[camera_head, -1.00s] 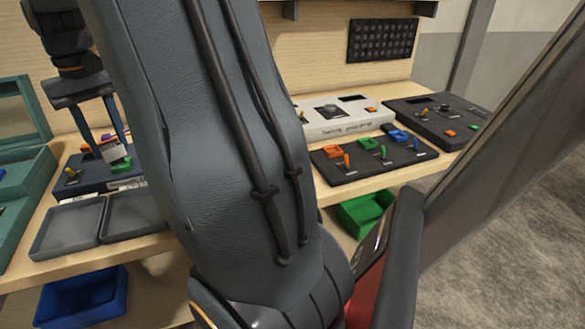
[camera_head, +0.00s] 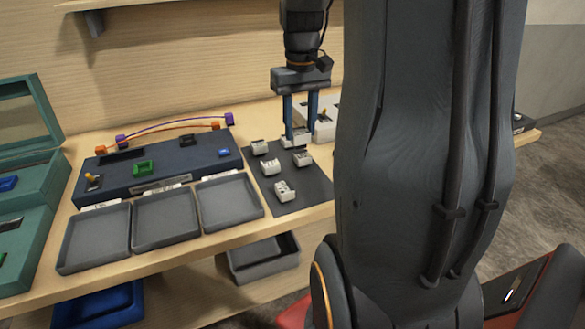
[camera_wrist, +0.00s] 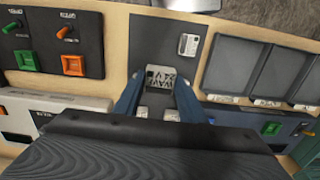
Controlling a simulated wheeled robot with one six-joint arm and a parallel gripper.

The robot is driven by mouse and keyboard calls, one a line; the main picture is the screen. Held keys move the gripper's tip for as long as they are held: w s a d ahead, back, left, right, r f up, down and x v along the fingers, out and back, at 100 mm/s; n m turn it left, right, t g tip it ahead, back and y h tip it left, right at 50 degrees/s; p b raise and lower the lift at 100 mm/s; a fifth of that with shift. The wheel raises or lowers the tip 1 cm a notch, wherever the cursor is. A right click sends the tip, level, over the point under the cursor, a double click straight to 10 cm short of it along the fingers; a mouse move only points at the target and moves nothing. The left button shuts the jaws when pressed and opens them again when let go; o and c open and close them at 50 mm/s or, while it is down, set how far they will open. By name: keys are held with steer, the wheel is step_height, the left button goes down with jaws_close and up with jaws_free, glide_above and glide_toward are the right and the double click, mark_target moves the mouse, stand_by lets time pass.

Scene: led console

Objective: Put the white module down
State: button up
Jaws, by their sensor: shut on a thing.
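My gripper (camera_head: 299,132) is shut on a white module (camera_head: 296,140) at the back of a dark mat (camera_head: 309,194). The held module is low; I cannot tell whether it touches the mat. Several other white modules stand on the mat, such as one at the front (camera_head: 285,191), one in the middle (camera_head: 270,166) and one to the right (camera_head: 303,158). In the wrist view a white module (camera_wrist: 160,79) shows between the blue fingertips, and another (camera_wrist: 188,45) lies beyond them on the mat.
A dark blue console (camera_head: 165,170) and grey trays (camera_head: 165,220) stand left of the mat. A teal case (camera_head: 30,200) is at the far left. A light console (camera_head: 325,125) stands close behind the gripper. My arm hides much of the right side.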

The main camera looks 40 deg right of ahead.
steer(key=s+d+f, duration=0.3)
steer(key=s, duration=0.2)
steer(key=shift+s+a+f+p, duration=0.1)
steer(key=shift+f+p, duration=0.55)
steer(key=shift+f, duration=1.65)
steer(key=shift+a+f+p, duration=0.1)
steer(key=shift+f+p, duration=0.5)
steer(key=shift+f, duration=1.7)
steer(key=shift+f, duration=0.1)
steer(key=o, duration=1.1)
